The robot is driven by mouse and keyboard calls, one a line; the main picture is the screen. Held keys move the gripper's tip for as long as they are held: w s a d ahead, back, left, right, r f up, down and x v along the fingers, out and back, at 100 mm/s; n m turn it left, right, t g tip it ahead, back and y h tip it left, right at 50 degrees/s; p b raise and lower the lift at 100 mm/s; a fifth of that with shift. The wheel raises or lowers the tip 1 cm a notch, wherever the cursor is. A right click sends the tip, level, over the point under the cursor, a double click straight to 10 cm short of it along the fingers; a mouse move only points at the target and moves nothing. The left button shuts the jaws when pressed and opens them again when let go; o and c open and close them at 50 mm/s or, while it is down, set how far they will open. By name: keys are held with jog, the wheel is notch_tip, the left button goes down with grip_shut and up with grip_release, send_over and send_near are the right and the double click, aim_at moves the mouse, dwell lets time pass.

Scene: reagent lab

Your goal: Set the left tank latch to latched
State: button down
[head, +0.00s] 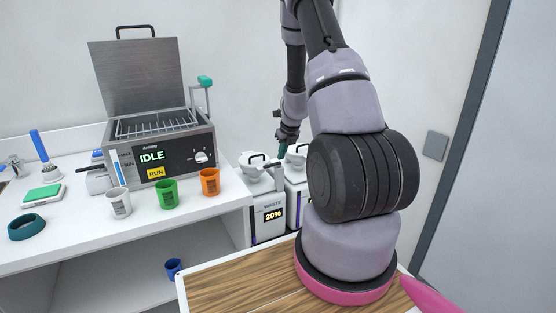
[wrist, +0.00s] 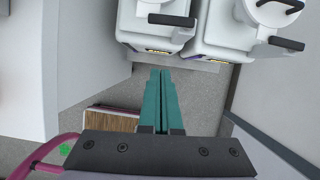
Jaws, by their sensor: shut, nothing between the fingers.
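The left tank (head: 262,209) is a white container with a "WASTE 20%" display, standing beside the counter; its top shows in the wrist view (wrist: 140,35). Its latch is a dark grey bar (wrist: 172,20) at the front of its lid, and a grey lever (head: 280,178) shows there in the head view. I cannot tell the latch state. My gripper (wrist: 161,72) has teal fingers pressed together, empty, in front of the left tank in the wrist view, apart from the bar. In the head view my gripper (head: 283,151) is small and partly hidden near the tank lids.
A right tank (wrist: 222,35) with its own dark bar (wrist: 287,44) stands close beside the left one. The white counter (head: 95,220) borders the left tank, with cups and an open bath (head: 158,135) reading IDLE. Grey floor (wrist: 215,95) is clear before the tanks.

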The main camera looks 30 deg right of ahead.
aim_at(270, 166)
jog(key=shift+w+a+f, duration=0.15)
jog(key=shift+w+f, duration=1.6)
jog(key=shift+f, duration=0.25)
jog(key=shift+w+a+f, duration=0.15)
jog(key=shift+w+f, duration=1.55)
jog(key=shift+f, duration=0.3)
jog(key=shift+w, duration=0.1)
jog(key=shift+w+a, duration=0.2)
jog(key=shift+w, duration=0.45)
jog(key=shift+r, duration=0.1)
